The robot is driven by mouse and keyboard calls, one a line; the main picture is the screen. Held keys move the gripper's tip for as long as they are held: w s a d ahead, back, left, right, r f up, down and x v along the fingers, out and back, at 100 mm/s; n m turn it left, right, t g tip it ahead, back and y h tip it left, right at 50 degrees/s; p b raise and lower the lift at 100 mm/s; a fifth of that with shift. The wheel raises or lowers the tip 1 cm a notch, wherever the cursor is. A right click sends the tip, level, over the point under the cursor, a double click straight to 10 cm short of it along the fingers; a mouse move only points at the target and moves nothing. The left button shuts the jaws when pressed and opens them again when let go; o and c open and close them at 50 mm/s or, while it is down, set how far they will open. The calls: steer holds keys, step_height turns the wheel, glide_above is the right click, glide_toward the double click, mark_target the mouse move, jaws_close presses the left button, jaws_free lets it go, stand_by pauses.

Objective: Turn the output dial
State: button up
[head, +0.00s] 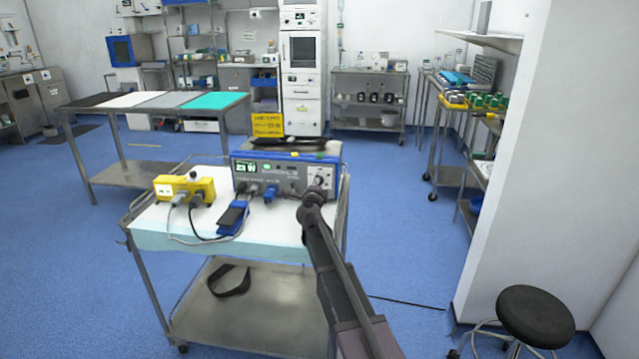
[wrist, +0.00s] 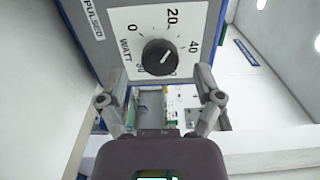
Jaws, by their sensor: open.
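The output dial (wrist: 160,57) is a black round knob on a white scale plate marked in watts, with 0, 20 and 40 readable. A light pointer line shows on the knob. In the head view the dial (head: 319,180) is at the right end of the blue-grey generator (head: 280,172) on the cart. My gripper (wrist: 155,88) is open. Its two fingers are spread below and either side of the dial in the wrist view, with nothing between them. I cannot tell whether a fingertip touches the panel. In the head view my arm's end covers the area just below the dial.
The cart (head: 290,236) has a pale cloth top. A yellow box (head: 185,189) with cables and a blue pedal (head: 233,217) sit left of the generator. A yellow sign (head: 268,122) stands behind it. A black stool (head: 535,316) and white wall are at right.

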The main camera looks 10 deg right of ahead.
steer(key=v, duration=0.9)
steer(key=shift+s+a, duration=0.1)
steer(key=shift+s, duration=0.25)
steer(key=shift+r, duration=0.15)
